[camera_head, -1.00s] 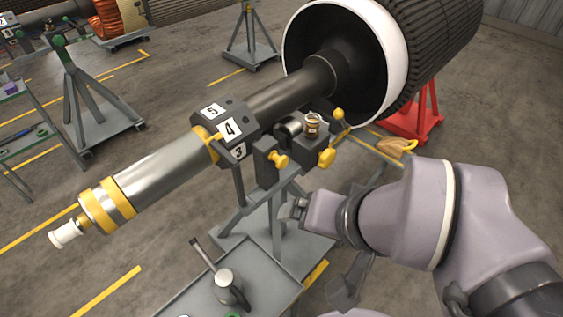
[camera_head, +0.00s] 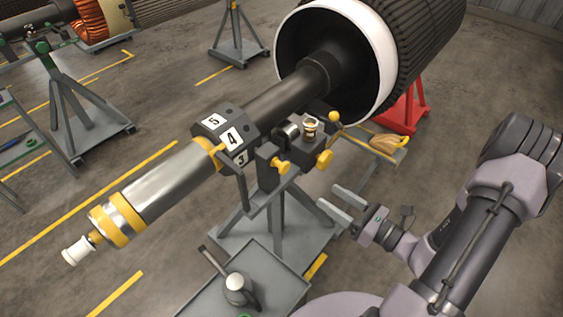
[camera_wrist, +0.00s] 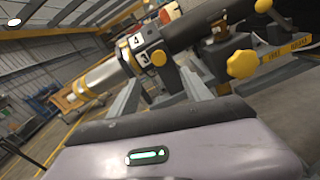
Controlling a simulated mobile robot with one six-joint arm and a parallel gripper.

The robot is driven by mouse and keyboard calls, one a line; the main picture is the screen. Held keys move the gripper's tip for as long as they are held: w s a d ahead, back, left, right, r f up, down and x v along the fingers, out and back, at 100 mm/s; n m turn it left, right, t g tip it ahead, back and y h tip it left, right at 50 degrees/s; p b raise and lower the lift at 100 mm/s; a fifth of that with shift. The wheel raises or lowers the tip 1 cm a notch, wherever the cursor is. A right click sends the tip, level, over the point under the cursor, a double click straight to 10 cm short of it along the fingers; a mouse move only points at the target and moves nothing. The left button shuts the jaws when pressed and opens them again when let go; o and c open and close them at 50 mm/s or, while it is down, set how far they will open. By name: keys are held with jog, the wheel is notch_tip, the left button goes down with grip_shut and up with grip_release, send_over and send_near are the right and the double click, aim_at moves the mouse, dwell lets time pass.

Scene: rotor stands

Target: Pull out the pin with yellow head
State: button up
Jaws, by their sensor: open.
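Several yellow-headed parts sit on the rotor stand. A small yellow pin-like piece (camera_head: 217,148) is at the numbered dark block (camera_head: 226,137). A yellow ball head (camera_head: 334,117) is on a thin stem. Two yellow knobs, left (camera_head: 280,166) and right (camera_head: 324,159), face outward from the support. I cannot tell for certain which is the task's pin. My gripper (camera_head: 341,204) is open and empty, below and right of the knobs, touching none of them.
The long rotor shaft (camera_head: 168,185) crosses above the grey stand. A grey cart (camera_head: 255,265) with a handled tool (camera_head: 238,287) stands in front.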

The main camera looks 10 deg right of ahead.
aim_at(286, 169)
jog(key=b+x, duration=0.1)
jog(key=x, duration=1.5)
jog(key=shift+s+a+b, duration=0.1)
jog(key=shift+a+b, duration=0.1)
jog(key=shift+b, duration=0.2)
grip_shut()
